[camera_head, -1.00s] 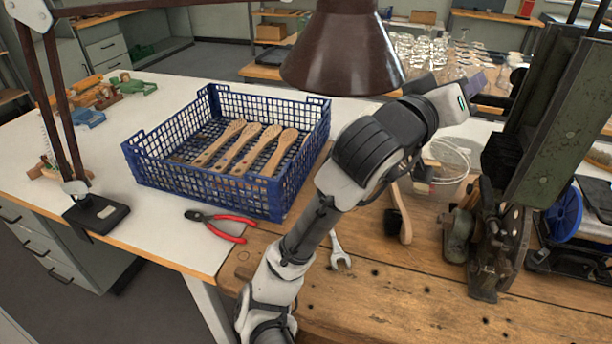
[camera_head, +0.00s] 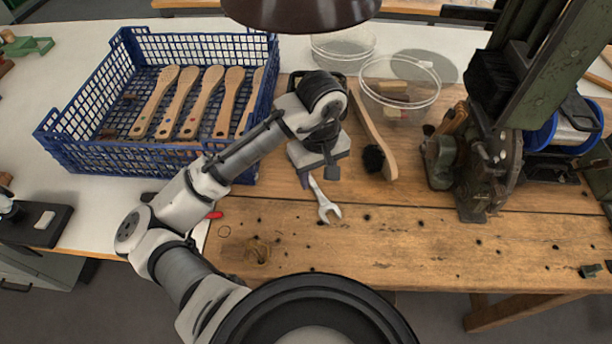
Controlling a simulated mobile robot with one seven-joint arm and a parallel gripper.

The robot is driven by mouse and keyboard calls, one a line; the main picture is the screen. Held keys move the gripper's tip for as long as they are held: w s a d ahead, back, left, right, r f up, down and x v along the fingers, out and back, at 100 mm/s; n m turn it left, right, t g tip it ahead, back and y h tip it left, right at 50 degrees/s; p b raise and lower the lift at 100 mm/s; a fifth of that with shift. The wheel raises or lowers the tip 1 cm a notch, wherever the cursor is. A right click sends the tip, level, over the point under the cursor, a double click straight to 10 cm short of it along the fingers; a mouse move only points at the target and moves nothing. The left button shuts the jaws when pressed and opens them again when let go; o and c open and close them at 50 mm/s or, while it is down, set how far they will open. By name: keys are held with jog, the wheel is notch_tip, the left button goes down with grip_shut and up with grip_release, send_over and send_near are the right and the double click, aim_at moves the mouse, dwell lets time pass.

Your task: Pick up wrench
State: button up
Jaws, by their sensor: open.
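The wrench (camera_head: 325,205) is a small silver open-ended spanner lying on the wooden bench. Its open jaw end points toward me, and its upper end runs up to my gripper. My gripper (camera_head: 318,180) points down just above the wrench's upper end, its fingers apart. The hand partly hides that end of the wrench. I cannot tell whether the fingers touch it.
A blue crate (camera_head: 100,158) with several wooden brush handles stands at the left. A wooden brush (camera_head: 378,140) lies right of my gripper. Clear tubs (camera_head: 400,88) stand behind it, and a green machine (camera_head: 490,150) at the right. The bench front is mostly clear.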

aim_at(318, 191)
jog(key=f, duration=0.5)
jog(key=shift+w+d+f, duration=0.15)
jog(key=shift+d+f, duration=0.05)
jog(key=shift+f, duration=0.05)
grip_shut()
